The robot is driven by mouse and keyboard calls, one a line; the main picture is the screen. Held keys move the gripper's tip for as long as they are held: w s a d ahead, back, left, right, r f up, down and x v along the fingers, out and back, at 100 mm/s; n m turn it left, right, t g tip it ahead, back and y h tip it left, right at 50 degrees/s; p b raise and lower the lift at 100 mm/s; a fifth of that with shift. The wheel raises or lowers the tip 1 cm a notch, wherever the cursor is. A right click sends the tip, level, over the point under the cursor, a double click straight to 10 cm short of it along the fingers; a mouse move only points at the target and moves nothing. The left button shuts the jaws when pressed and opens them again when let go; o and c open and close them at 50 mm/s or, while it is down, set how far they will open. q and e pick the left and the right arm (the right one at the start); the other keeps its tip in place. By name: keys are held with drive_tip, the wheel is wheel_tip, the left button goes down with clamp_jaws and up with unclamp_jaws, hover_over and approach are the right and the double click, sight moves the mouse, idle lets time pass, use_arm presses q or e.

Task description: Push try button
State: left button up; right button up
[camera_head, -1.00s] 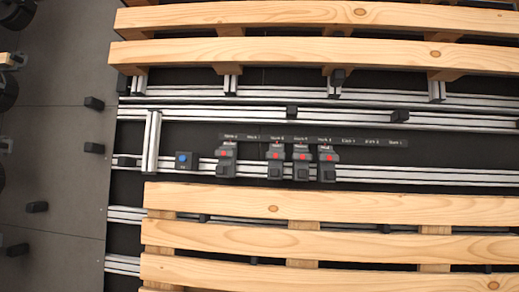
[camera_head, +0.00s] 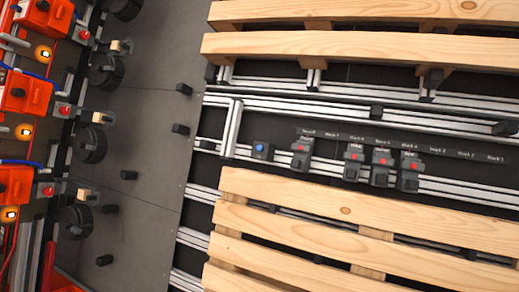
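A small dark box with a round blue button (camera_head: 260,148) sits on the aluminium rail, left of a row of dark clamp-like blocks with red marks. Its label is too small to read, so I cannot tell for sure that it is the try button. The nearest red-marked block (camera_head: 301,153) stands apart to its right. Other red-marked blocks (camera_head: 381,164) follow further right under a dark strip of small labels (camera_head: 400,144). Neither of my grippers shows in the head view.
Wooden slatted pallets lie above (camera_head: 360,48) and below (camera_head: 340,208) the rail. Orange machines (camera_head: 28,94) with red buttons, lit amber lamps and black wheels stand along the left. Grey floor (camera_head: 150,130) with a few small black blocks lies between.

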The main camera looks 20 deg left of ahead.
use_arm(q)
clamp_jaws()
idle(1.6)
